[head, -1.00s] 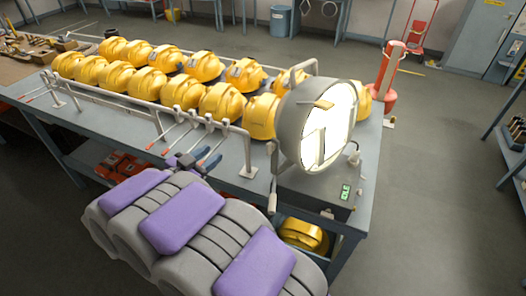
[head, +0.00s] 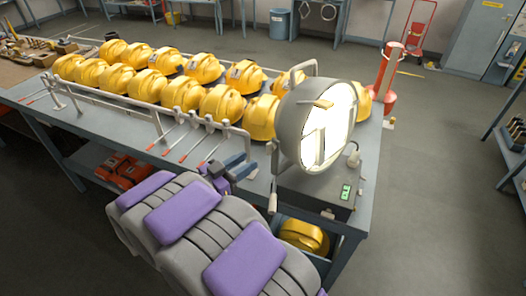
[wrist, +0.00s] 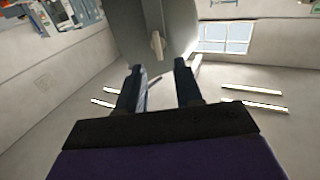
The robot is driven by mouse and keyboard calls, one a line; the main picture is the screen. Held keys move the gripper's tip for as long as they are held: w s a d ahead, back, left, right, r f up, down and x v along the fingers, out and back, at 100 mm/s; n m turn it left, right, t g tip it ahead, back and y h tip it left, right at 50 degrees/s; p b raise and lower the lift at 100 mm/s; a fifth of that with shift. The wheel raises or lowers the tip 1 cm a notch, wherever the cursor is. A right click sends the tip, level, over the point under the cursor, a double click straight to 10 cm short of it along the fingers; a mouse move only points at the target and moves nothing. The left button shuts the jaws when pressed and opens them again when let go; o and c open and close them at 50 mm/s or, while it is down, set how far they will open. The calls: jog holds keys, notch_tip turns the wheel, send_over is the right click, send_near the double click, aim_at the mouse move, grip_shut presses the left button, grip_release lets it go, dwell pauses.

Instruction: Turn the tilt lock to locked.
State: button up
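A large round lamp (head: 304,125) with a grey housing and a bright face stands at the right end of the workbench. On its left side, a thin yoke arm carries a small pale lever (head: 271,148), which looks like the tilt lock; its setting cannot be read. The lever also shows in the wrist view (wrist: 157,45) against the grey housing, beyond and between the fingertips. My gripper (head: 240,166) is left of the lamp, slightly below the lever, apart from it. In the wrist view, my gripper (wrist: 158,70) has its two dark fingers apart and nothing between them.
A metal rail (head: 160,108) and rows of yellow helmets (head: 222,102) fill the bench left of the lamp. A box with a green display (head: 346,191) sits under the lamp. A pale handle (head: 272,204) hangs at the bench's front edge.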

aim_at(267, 149)
jog(key=x, duration=0.7)
jog(key=shift+w+d+b, duration=0.25)
jog(key=shift+d+b, duration=0.05)
jog(key=shift+b, duration=0.05)
grip_shut()
